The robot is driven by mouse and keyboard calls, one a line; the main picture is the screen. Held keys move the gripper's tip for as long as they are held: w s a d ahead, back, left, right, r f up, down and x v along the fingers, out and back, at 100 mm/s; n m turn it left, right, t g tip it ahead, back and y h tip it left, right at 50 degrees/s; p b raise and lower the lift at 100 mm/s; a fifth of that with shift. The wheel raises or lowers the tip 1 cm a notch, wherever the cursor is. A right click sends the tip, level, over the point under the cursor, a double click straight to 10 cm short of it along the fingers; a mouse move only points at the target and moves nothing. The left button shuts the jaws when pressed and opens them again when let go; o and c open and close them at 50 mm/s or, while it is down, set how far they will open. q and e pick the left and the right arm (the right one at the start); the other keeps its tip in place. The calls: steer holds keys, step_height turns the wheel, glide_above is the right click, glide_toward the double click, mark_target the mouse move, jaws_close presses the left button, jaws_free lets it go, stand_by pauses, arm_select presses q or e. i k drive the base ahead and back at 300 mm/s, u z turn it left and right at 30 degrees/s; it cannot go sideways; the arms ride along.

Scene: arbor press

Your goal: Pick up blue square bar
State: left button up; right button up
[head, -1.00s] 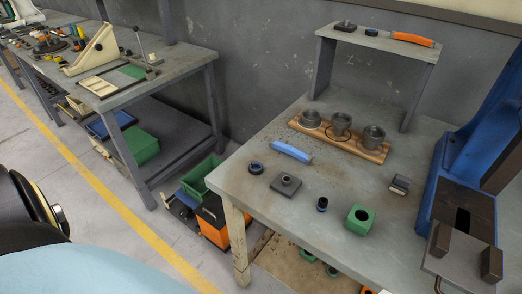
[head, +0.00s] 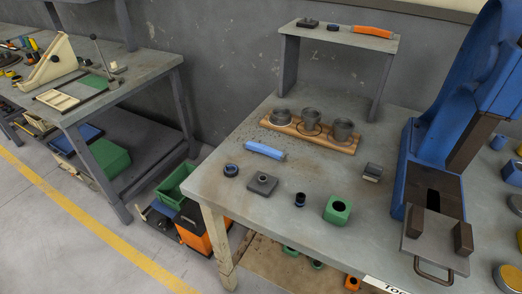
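The blue square bar (head: 265,150) lies flat on the grey workbench (head: 226,192), towards its left side, in front of the wooden board. It looks light blue and is tilted slightly down to the right. Nothing touches it. Neither of my grippers shows in the head view.
A wooden board (head: 344,148) with several grey metal cups stands behind the bar. A dark ring (head: 231,169), a square plate with a boss (head: 262,184), a small dark bushing (head: 300,199) and a green block (head: 338,210) sit in front. A blue press (head: 410,180) stands at right.

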mark_target(249, 145)
steer(key=u, duration=1.85)
steer(key=i, duration=0.9)
steer(key=z, duration=2.75)
